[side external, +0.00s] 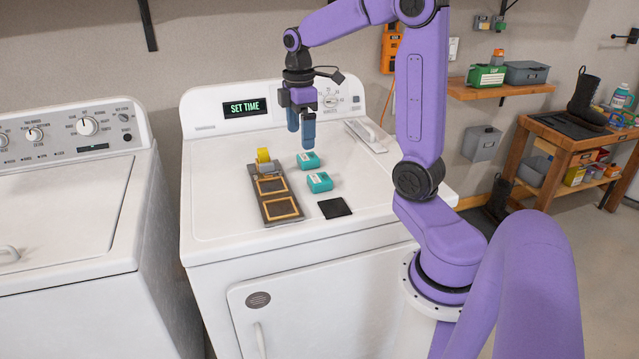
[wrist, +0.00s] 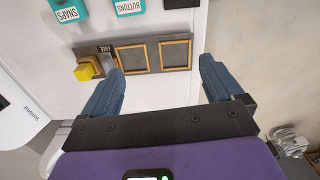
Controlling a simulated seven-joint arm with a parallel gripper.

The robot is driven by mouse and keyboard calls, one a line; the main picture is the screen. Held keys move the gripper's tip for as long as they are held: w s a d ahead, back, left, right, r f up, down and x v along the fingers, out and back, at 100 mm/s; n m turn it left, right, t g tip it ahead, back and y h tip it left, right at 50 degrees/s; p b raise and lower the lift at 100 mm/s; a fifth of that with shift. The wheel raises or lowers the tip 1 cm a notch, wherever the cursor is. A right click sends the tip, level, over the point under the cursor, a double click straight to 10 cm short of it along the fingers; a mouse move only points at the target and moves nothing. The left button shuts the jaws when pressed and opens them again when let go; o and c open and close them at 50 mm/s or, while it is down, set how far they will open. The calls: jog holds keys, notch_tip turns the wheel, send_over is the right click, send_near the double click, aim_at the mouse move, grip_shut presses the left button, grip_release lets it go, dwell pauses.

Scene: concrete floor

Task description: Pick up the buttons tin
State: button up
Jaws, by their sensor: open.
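The buttons tin (wrist: 130,7) is teal with a white label reading BUTTONS, partly cut off at the wrist view's top edge. A similar teal snaps tin (wrist: 68,11) lies to its left. In the side view, the buttons tin (side external: 320,182) appears to be the nearer teal tin on the white machine top, and the snaps tin (side external: 308,160) the farther one. My gripper (side external: 300,142) is open and empty, above the machine top behind the tins. In the wrist view, the gripper (wrist: 161,70) has its fingers spread, apart from both tins.
A grey board (side external: 268,198) with two tan square frames and a yellow item (side external: 263,156) at its far end lies left of the tins. A black square (side external: 335,207) lies in front of the tins. The control panel (side external: 200,109) rises behind; the top's front is clear.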

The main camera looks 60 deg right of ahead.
send_over(320, 178)
jog(key=shift+m, duration=0.3)
notch_tip(320, 178, down, 17)
jog(key=shift+w+r, duration=0.1)
jog(key=shift+r, duration=0.1)
jog(key=shift+c, duration=0.3)
jog(key=c, duration=1.2)
